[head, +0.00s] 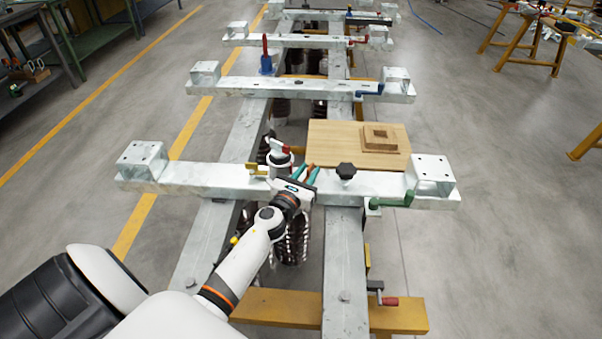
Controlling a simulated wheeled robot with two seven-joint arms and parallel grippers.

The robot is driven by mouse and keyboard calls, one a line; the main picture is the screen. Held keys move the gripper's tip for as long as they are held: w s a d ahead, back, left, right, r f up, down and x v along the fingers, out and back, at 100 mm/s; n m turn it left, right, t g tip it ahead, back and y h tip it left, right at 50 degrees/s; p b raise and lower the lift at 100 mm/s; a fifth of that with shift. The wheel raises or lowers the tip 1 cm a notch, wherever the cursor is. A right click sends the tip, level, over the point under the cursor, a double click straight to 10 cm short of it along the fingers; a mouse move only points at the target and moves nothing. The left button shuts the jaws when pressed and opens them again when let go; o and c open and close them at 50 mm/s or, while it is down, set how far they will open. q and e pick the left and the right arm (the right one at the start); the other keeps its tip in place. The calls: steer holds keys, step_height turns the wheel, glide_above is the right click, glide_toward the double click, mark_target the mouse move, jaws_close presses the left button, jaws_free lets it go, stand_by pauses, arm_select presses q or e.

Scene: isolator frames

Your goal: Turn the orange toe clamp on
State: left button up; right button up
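A small toggle-like clamp (279,157) with a pale round body and a red-orange tip stands on the near steel crossbeam, left of its middle. An orange-yellow bracket piece (257,169) sits just left of it; I cannot tell whether it is part of the same clamp. My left gripper (305,171) is over the crossbeam, just right of the clamp. Its two fingers, with teal and red colouring, look apart with nothing visible between them. Contact with the clamp cannot be made out. My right gripper is not in view.
The near crossbeam (215,177) also carries a black knob (346,171) and a green handle (391,201). A wooden board (335,138) with a stepped block (380,138) lies behind. A blue base with a red upright (266,60) stands farther back.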

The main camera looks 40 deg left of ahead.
arm_select(q)
steer(key=s+d+b, duration=0.1)
steer(key=s, duration=1)
steer(key=shift+s+d, duration=0.25)
steer(key=shift+d, duration=0.1)
